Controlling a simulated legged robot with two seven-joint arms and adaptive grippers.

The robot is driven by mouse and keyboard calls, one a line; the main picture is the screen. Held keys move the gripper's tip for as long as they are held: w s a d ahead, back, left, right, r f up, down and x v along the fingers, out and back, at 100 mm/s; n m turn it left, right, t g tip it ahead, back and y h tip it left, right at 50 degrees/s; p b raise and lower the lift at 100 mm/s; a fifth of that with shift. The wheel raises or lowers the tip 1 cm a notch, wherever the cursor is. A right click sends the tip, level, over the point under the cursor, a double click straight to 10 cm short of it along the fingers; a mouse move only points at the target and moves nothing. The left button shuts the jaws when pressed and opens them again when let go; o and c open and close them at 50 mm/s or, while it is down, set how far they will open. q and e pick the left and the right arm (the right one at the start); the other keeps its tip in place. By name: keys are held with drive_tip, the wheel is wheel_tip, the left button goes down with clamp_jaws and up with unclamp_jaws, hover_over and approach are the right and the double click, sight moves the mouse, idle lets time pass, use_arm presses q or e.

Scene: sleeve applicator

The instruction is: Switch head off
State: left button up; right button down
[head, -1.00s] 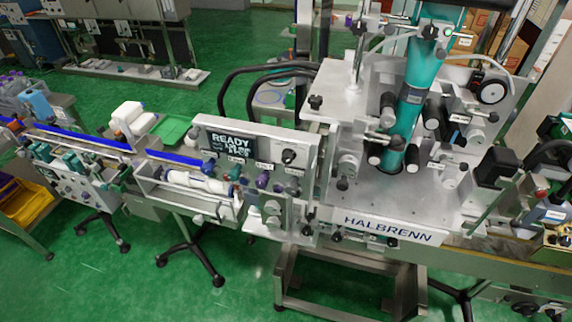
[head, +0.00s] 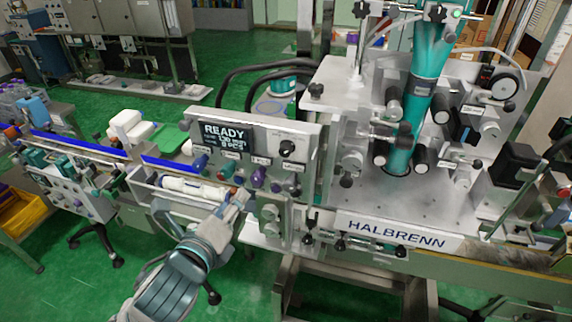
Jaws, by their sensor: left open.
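The control panel (head: 312,140) is a light grey box in the middle of the head view. Its dark display (head: 226,138) reads READY with smaller text below. A black rotary knob (head: 288,147) sits at the panel's upper right. Several coloured knobs run along its lower edge, among them a blue one (head: 200,163) and a purple one (head: 258,177). Their small labels are not legible, so I cannot tell which one is for the head. My left gripper (head: 238,203) is open, just below the panel's lower edge. My right gripper is not in view.
The HALBRENN machine (head: 440,205) with its teal sleeve tube (head: 402,155) stands right of the panel. A conveyor with blue rails (head: 80,144) runs to the left. A white roller (head: 195,188) lies below the panel's left part. Green floor (head: 60,295) is open at lower left.

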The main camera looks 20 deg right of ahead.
use_arm(q)
drive_tip(key=s+d+r+m+t+h, duration=0.2)
drive_tip(key=s+r+m, duration=0.6)
drive_tip(key=s+m, duration=0.35)
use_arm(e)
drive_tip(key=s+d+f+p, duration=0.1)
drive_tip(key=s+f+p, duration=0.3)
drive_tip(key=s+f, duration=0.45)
use_arm(q)
drive_tip(key=p, duration=0.5)
approach(284, 153)
drive_tip(key=x, duration=0.8)
drive_tip(key=shift+p, duration=0.3)
drive_tip(key=shift+w+d, duration=0.35)
drive_tip(key=shift+w, duration=0.1)
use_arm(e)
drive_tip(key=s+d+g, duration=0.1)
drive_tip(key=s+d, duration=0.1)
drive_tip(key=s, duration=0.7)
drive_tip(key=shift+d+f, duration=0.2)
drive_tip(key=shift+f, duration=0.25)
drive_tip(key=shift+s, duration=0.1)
use_arm(q)
clamp_jaws()
